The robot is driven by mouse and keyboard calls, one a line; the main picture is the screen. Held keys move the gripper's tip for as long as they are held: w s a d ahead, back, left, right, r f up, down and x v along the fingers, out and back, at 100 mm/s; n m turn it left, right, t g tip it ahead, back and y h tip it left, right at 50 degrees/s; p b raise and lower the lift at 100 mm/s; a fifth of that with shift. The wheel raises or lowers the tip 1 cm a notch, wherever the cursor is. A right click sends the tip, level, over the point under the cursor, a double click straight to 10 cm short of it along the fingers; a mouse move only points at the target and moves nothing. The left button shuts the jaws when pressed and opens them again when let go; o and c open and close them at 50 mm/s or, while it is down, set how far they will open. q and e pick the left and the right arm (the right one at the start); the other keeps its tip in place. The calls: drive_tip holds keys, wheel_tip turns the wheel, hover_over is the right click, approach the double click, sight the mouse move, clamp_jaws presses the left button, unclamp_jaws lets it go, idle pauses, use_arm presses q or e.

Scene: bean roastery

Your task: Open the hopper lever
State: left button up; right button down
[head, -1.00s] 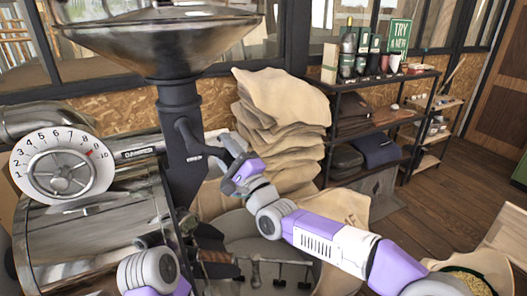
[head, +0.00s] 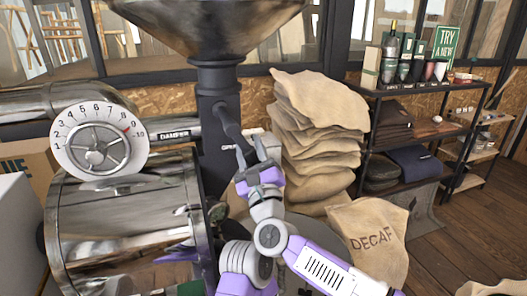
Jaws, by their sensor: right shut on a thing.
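The dark hopper lever (head: 231,127) sticks out from the black neck (head: 215,105) under the metal hopper (head: 205,22). It slants down and to the right. My right gripper (head: 256,153) is at the lever's lower end, shut on it, with its dark fingers pointing up. The fingers hide the lever's tip.
The roaster drum (head: 125,225) and its damper dial (head: 98,139) stand left of the neck. Stacked burlap sacks (head: 318,135) rise close behind my right gripper. A DECAF sack (head: 370,240) and a shelf rack (head: 372,150) are to the right. Bare floor (head: 450,240) lies beyond.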

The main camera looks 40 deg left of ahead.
sight(254, 164)
drive_tip(key=shift+f, duration=0.1)
drive_tip(key=c, duration=0.8)
unclamp_jaws()
drive_tip(key=shift+s, duration=0.1)
drive_tip(key=b+v, duration=0.2)
drive_tip(key=v, duration=0.3)
drive_tip(key=shift+s+d+f, duration=0.15)
drive_tip(key=shift+d+f, duration=0.05)
drive_tip(key=shift+d, duration=0.05)
drive_tip(key=shift+v, duration=0.85)
